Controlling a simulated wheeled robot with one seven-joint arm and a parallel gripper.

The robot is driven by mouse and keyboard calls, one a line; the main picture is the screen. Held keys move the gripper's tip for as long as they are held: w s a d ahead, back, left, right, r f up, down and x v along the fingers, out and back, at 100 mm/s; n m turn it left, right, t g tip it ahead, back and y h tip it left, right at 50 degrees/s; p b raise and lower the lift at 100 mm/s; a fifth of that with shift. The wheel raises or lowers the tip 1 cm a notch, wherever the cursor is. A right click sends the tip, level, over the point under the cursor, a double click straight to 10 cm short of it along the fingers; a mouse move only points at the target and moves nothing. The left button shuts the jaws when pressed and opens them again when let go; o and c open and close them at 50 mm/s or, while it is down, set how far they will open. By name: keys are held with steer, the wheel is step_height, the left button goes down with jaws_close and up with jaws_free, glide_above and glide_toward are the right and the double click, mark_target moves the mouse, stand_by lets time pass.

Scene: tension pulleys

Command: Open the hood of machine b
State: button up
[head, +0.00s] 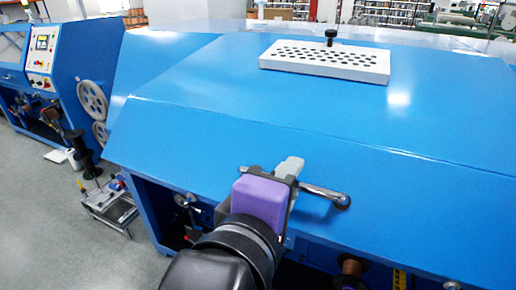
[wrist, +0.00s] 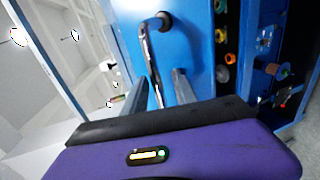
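The blue hood (head: 240,135) of the machine in front of me lies closed over its body. I see no label that marks it as machine b. A chrome bar handle (head: 325,193) is fixed on the hood's sloping front face. My gripper (head: 287,178) is at the left part of this handle. In the wrist view the handle (wrist: 149,55) runs down between the two fingers of my gripper (wrist: 167,90). The fingers stand apart, with blue hood visible between the bar and the right finger. The handle's near end is hidden behind my gripper.
A white perforated box (head: 325,62) with a black knob sits on top of the hood. Another blue machine with a control panel (head: 42,52) stands at the left. A small metal cart (head: 108,205) stands on the open grey floor between them.

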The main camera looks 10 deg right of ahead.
steer(key=shift+f, duration=0.25)
steer(key=s+a+r, duration=0.2)
steer(key=s+r, duration=0.1)
steer(key=r, duration=0.4)
steer(key=shift+s+a+r, duration=0.3)
steer(key=shift+r, duration=0.1)
stand_by(0.7)
stand_by(0.4)
